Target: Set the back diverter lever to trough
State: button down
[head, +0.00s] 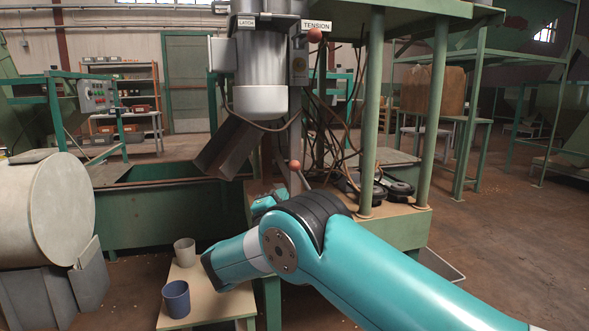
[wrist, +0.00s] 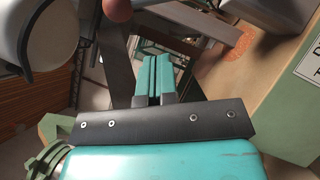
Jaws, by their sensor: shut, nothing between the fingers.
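A lever with an orange ball knob (head: 294,165) stands beside the grey slanted chute (head: 225,148) under the metal hopper (head: 262,80). A second orange ball knob (head: 315,35) is higher up, beside the TENSION sign. I cannot tell for certain which is the back diverter lever. In the wrist view an orange ball knob (wrist: 117,9) is cut off by the top edge, left of and beyond my gripper (wrist: 154,62). The teal fingers are shut together and empty, with no visible contact with the knob. The chute's mouth points down-left toward the green trough (head: 160,215).
A small table (head: 215,305) holds a grey cup (head: 184,252) and a blue cup (head: 176,298). Loose cables (head: 335,130) hang right of the hopper. Green posts (head: 432,110) stand to the right. A large pale drum (head: 45,210) is at left. Open floor (head: 510,230) lies at right.

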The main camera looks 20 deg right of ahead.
aim_at(307, 186)
jog(key=shift+w+d+r+p, duration=0.25)
jog(key=shift+d+r+p, duration=0.1)
jog(key=shift+d+p, duration=0.4)
jog(key=shift+w+d+r+p, duration=0.25)
jog(key=shift+d+r+p, duration=0.15)
jog(key=shift+d+p, duration=0.3)
jog(key=shift+w+d+r+p, duration=0.25)
jog(key=shift+d+r+p, duration=0.1)
jog(key=shift+d+p, duration=0.4)
jog(key=shift+a, duration=0.1)
